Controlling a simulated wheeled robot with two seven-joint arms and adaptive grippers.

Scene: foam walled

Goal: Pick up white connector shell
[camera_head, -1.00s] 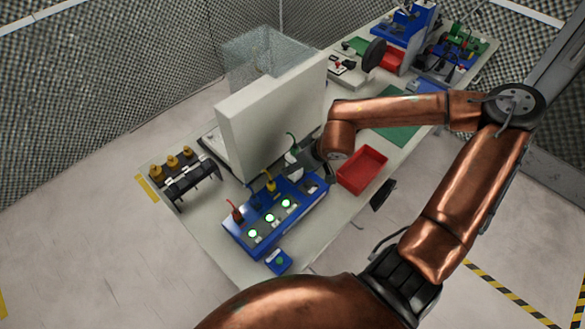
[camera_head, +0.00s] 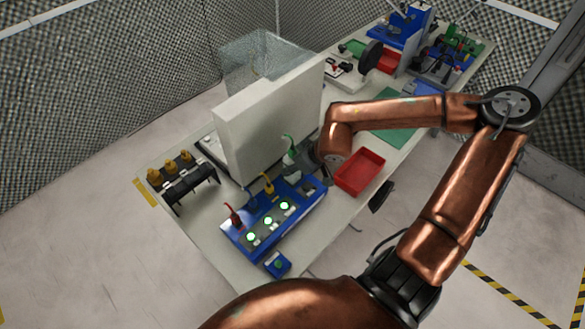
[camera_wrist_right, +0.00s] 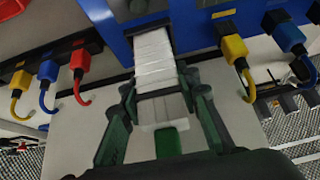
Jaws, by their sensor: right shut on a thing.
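The white connector shell (camera_wrist_right: 155,70) is a ribbed white block in the middle of the right wrist view, with a green end (camera_wrist_right: 168,142) towards me. My right gripper (camera_wrist_right: 160,98) is shut on it, a dark green finger on each side. The shell's far end meets the blue fixture (camera_wrist_right: 195,32); I cannot tell whether it is seated or just clear. My left gripper is out of view.
An upright white panel (camera_head: 265,120) stands close behind the gripper. A red tray (camera_head: 360,172) lies to its right. A black rack with yellow knobs (camera_head: 187,185) is at the left. Coloured hooked leads (camera_wrist_right: 235,55) flank the shell.

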